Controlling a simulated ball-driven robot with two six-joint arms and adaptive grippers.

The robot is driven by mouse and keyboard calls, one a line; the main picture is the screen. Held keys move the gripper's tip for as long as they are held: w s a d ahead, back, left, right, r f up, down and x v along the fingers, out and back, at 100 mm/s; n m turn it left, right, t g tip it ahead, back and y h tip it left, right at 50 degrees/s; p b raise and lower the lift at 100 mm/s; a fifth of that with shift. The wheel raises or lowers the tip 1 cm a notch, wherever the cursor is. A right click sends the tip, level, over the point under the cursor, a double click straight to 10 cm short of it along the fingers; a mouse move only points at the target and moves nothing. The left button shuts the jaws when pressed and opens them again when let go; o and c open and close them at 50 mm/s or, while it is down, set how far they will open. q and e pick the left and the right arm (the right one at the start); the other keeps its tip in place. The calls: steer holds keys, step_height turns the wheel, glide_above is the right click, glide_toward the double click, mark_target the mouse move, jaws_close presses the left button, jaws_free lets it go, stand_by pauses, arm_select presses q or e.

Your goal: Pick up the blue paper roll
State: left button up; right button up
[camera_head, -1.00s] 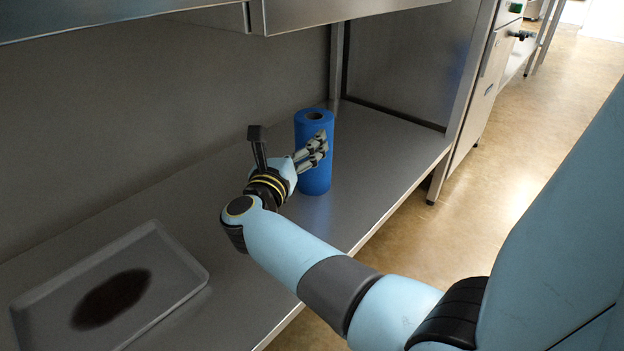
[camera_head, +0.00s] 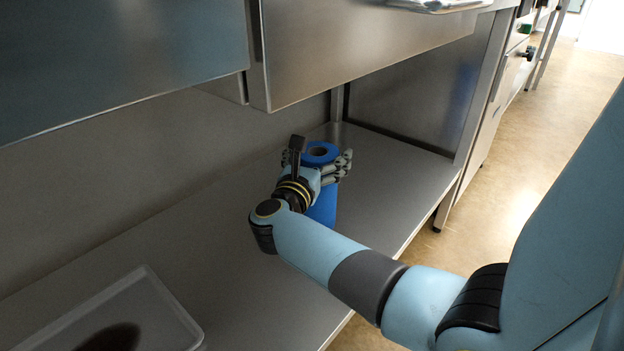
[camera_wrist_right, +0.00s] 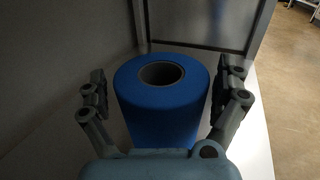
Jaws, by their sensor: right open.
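The blue paper roll (camera_head: 321,210) stands upright on the metal shelf (camera_head: 385,190) under the counter. In the right wrist view the roll (camera_wrist_right: 165,110) shows its top with a dark round core hole. My right gripper (camera_head: 320,162) is open at the upper part of the roll. In the right wrist view my right gripper (camera_wrist_right: 164,92) has one finger on each side of the roll, with a gap to the left finger and a smaller one to the right finger. The gripper's palm hides the near lower part of the roll. My left gripper is not in view.
A pale tray (camera_head: 150,290) with a dark round patch lies on the shelf at the lower left. Metal drawer fronts (camera_head: 370,45) overhang the shelf from above. The shelf right of the roll is bare up to the side panel.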

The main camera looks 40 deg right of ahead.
steer(key=shift+d, duration=0.15)
steer(key=c, duration=1.6)
